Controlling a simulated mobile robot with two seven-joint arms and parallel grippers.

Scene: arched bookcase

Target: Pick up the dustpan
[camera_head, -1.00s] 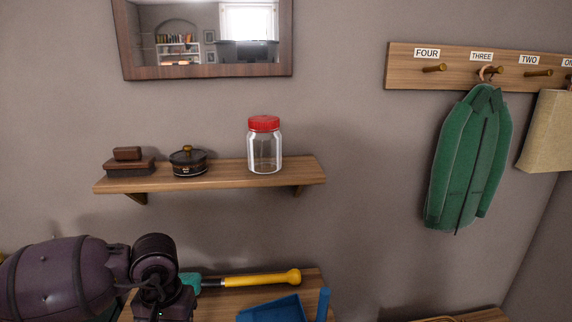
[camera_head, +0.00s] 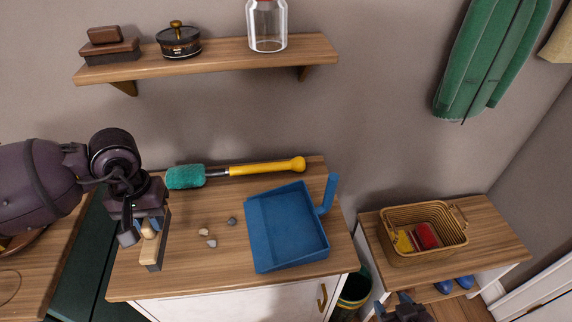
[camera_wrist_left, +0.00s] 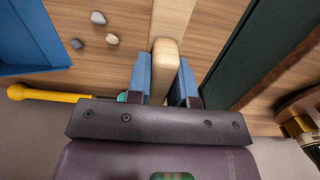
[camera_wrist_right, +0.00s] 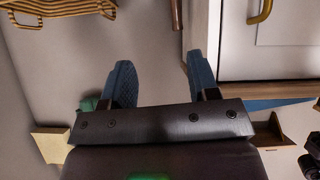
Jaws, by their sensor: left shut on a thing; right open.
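The blue dustpan (camera_head: 285,228) lies on the wooden cabinet top, with its handle (camera_head: 328,193) rising at its right side. Part of it also shows in the left wrist view (camera_wrist_left: 30,35). My left gripper (camera_head: 139,232) is shut on a light wooden brush handle (camera_head: 150,250), left of the dustpan; the handle also shows in the left wrist view (camera_wrist_left: 165,65). Dark bristles seem to be at its lower end. My right gripper (camera_wrist_right: 160,75) is open and empty, low at the bottom edge of the head view (camera_head: 405,310), right of the cabinet and apart from the dustpan.
Three pebbles (camera_head: 209,233) lie between brush and dustpan. A teal duster with yellow handle (camera_head: 265,168) lies behind the dustpan. A basket (camera_head: 425,235) stands on a low bench at right. A wall shelf (camera_head: 210,58) hangs above. The cabinet door has a brass handle (camera_head: 322,297).

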